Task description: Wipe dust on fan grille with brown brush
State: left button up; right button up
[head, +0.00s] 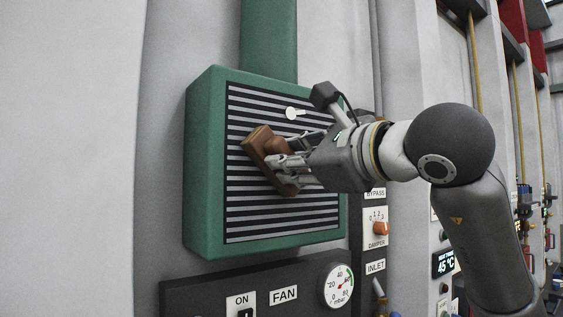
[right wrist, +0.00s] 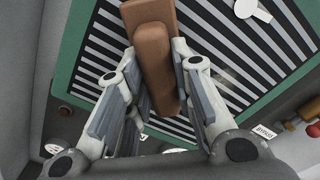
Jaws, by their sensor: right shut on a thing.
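The brown brush (head: 262,152) is held at the front of the fan grille (head: 250,219), a black and light striped panel in a green housing (head: 203,160). My right gripper (head: 285,165) is shut on the brush, which is tilted across the middle of the grille. In the right wrist view the brush (right wrist: 152,50) sits between the two fingers of the gripper (right wrist: 155,95), with the striped grille (right wrist: 215,55) behind it. I cannot tell whether the brush touches the slats. A faint pale patch (right wrist: 232,78) shows on the grille; whether it is dust is unclear. My left gripper is not in view.
A white round-ended tab (head: 293,113) sits on the upper grille. Below the housing is a dark panel with a FAN label (head: 284,295) and a pressure gauge (head: 338,286). An orange damper knob (head: 380,229) is right of the housing. The wall left of it is bare.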

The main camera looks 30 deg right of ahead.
jog(key=w+d, duration=0.1)
jog(key=d, duration=1)
jog(key=shift+w+d, duration=0.3)
jog(key=shift+w, duration=0.05)
dwell(0.6)
jog(key=shift+s+d, duration=0.2)
jog(key=shift+s, duration=1.25)
jog(key=shift+s+d, duration=0.15)
jog(key=shift+s, duration=1.3)
jog(key=s, duration=0.3)
jog(key=shift+d, duration=0.2)
jog(key=shift+w, duration=0.1)
